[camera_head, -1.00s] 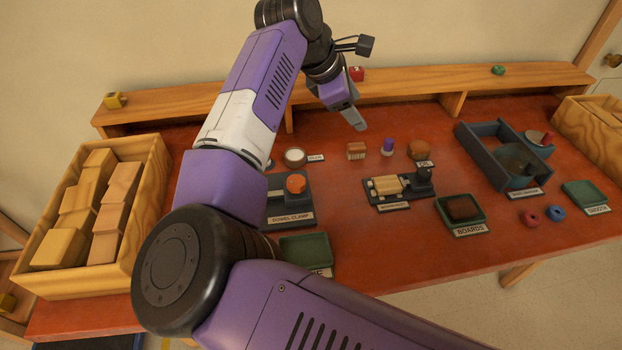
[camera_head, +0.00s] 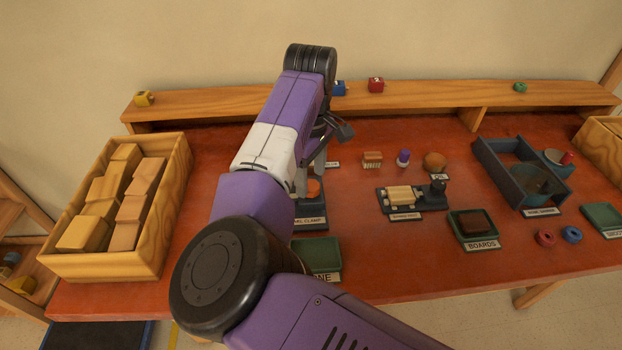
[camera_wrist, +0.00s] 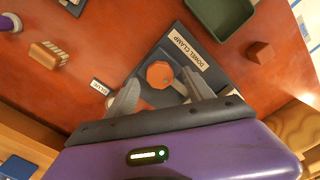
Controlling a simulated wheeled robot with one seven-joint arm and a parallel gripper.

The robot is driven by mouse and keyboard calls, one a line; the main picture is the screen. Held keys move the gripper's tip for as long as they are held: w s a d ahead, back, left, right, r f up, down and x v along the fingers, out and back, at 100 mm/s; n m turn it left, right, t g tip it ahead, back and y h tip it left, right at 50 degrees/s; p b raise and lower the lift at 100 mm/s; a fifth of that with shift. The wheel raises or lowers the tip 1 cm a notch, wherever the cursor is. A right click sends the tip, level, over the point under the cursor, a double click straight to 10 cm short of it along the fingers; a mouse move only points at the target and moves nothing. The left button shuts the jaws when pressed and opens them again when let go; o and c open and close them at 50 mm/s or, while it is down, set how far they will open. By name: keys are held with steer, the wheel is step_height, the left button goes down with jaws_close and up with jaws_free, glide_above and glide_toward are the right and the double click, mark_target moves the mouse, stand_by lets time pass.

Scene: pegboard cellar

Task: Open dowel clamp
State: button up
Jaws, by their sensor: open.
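The dowel clamp (camera_wrist: 211,80) is a dark grey base with an orange octagonal knob (camera_wrist: 160,74) and a white label. In the head view the label (camera_head: 310,221) and orange knob (camera_head: 313,188) show, partly hidden by my arm. My gripper (camera_wrist: 163,92) is open, its two grey fingers spread on either side of the knob in the wrist view. Whether they touch it or hover above it cannot be told. In the head view the gripper is mostly behind my arm.
A green tray (camera_head: 318,256) lies in front of the clamp. A wooden crate of blocks (camera_head: 62,262) stands left. A brush (camera_head: 372,159), a purple-capped bottle (camera_head: 403,158) and a toggle fixture (camera_head: 410,208) are to the right. A shelf (camera_head: 420,95) runs along the back.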

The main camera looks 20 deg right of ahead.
steer(key=shift+f, duration=1)
steer(key=shift+c, duration=0.2)
